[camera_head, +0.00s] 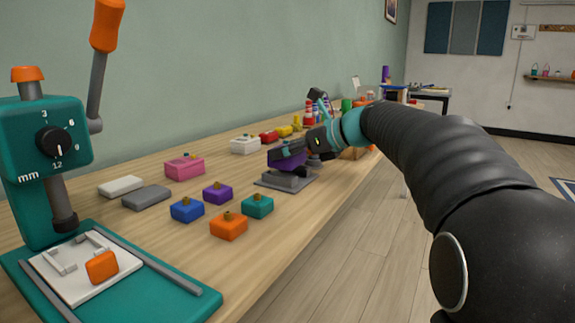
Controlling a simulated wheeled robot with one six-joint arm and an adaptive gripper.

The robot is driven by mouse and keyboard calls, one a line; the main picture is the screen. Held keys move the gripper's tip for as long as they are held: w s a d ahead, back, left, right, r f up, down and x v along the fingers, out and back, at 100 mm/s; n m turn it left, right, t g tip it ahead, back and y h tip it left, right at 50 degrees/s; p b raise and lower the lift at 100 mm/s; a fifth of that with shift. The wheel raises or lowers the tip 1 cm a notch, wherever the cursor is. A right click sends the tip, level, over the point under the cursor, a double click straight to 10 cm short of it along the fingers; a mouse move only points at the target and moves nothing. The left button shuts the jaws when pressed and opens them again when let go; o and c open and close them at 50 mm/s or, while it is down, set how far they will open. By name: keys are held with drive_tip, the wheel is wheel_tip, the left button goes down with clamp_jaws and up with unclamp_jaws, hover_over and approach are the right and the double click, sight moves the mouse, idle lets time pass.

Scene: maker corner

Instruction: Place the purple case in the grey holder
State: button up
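The purple case (288,163) is at my gripper (282,153), in the middle of the view. My gripper's dark fingers lie across its upper part and appear shut on it; the far finger is hidden. The case looks slightly tilted. The grey holder (286,182) stands on a flat grey base on the wooden bench, directly below the case. I cannot tell whether the case touches the holder or is just above it.
A small purple block (217,193) with a knob lies left of the holder, among blue (187,210), teal (257,206) and orange (228,227) ones. A pink case (185,167) and white case (245,145) lie behind. A teal press (45,150) stands at left.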

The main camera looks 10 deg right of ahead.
sight(287, 168)
drive_tip(key=shift+f+b, duration=0.45)
drive_tip(key=shift+f, duration=1.1)
drive_tip(key=shift+f, duration=0.25)
drive_tip(key=shift+f, duration=0.25)
drive_tip(key=o, duration=1)
drive_tip(key=shift+f, duration=0.1)
drive_tip(key=shift+c, duration=0.2)
drive_tip(key=shift+o, duration=0.5)
drive_tip(key=shift+f, duration=0.15)
drive_tip(key=shift+d+r, duration=0.1)
drive_tip(key=shift+r, duration=0.15)
drive_tip(key=v, duration=0.4)
drive_tip(key=p+v, duration=0.1)
drive_tip(key=v, duration=0.3)
drive_tip(key=r+p+v, duration=0.1)
drive_tip(key=v, duration=0.3)
drive_tip(key=shift+r, duration=0.1)
